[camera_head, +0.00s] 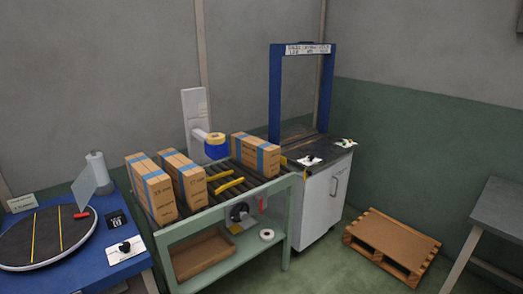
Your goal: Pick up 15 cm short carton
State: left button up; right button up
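Three brown cartons with blue tape stand on the roller conveyor (221,206). The left carton (157,200) and the middle carton (191,190) stand close together at the conveyor's left end, with a narrow gap between them. The right carton (268,160) stands apart at the far right end, near the strapping machine. The cartons carry small dark print, too small to read surely, so I cannot tell which is the 15 cm short one. Neither of my grippers is in view.
Yellow bars (229,185) lie across the rollers between the cartons. A blue strapping arch (273,95) on a white cabinet (323,205) is to the right. A blue table (128,262) with a turntable (45,238) is at left. A pallet (368,232) lies on the floor; open floor is in front.

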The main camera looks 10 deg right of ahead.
aim_at(260, 156)
jog(key=i+l, duration=0.75)
jog(key=l, duration=0.15)
jog(key=i+l, duration=0.75)
jog(key=l+z, duration=0.05)
jog(key=l, duration=0.05)
